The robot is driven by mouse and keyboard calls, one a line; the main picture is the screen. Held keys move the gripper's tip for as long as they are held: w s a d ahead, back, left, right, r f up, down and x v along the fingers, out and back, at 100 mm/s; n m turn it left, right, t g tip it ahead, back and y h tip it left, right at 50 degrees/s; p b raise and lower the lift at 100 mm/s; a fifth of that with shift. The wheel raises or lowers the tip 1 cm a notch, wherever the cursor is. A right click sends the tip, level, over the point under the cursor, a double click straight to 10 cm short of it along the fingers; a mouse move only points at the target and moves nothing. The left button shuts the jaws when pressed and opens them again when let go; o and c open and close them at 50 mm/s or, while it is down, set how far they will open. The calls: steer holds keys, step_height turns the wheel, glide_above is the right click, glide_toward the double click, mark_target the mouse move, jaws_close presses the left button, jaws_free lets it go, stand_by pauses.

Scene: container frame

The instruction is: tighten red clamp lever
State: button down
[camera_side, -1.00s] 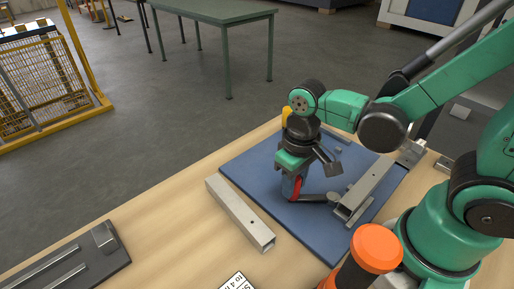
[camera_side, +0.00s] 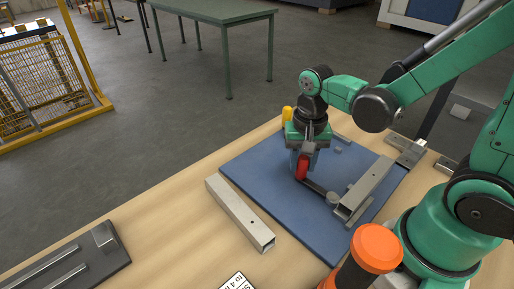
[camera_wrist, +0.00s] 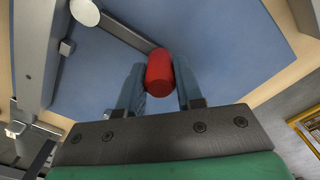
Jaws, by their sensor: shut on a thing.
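The red clamp lever has a red grip (camera_side: 302,168), which shows between my gripper's fingers in the side view. It also shows in the wrist view as a red cylinder (camera_wrist: 159,72). My gripper (camera_side: 303,165) is shut on this grip, with a blue finger on each side of it. A grey lever arm (camera_side: 318,189) runs from the grip to a round pale knob (camera_side: 333,198) beside a metal square tube (camera_side: 366,187). The far side of the grip is hidden.
The blue mat (camera_side: 262,183) lies on a wooden table (camera_side: 172,215). A loose square tube (camera_side: 240,213) lies across its left edge. A yellow post (camera_side: 286,114) stands behind my gripper. An orange-topped cylinder (camera_side: 376,248) is at the front. A dark tray (camera_side: 65,262) lies front left.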

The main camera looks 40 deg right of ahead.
steer(key=shift+d+m, duration=0.25)
steer(key=shift+m, duration=0.05)
steer(key=c, duration=0.6)
jaws_free()
steer(key=shift+o, duration=0.2)
steer(key=shift+r, duration=2.8)
